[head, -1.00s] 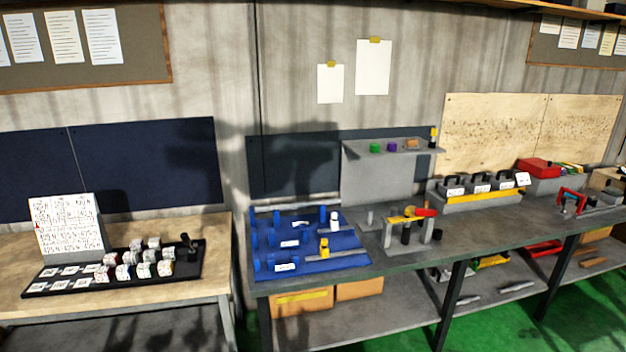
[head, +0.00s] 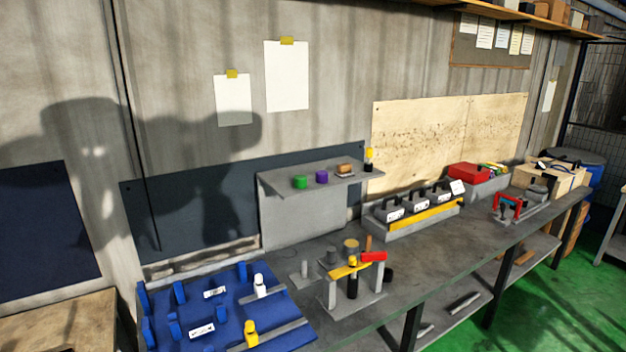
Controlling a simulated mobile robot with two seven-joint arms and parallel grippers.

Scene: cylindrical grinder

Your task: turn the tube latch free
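A small grey stand (head: 352,303) on the workbench carries a yellow bar (head: 349,270) across its top, with a red handle (head: 373,257) at the right end. This looks like the tube latch, though no label shows it. A dark upright cylinder (head: 352,286) stands under the yellow bar, partly hidden by it. Neither of my grippers is in view, and nothing touches the stand.
A blue tray (head: 222,303) with white and yellow bottles lies left of the stand. A grey shelf (head: 325,178) with small coloured items is behind. A rack (head: 414,217) with black handles and a red clamp (head: 507,207) stand further right.

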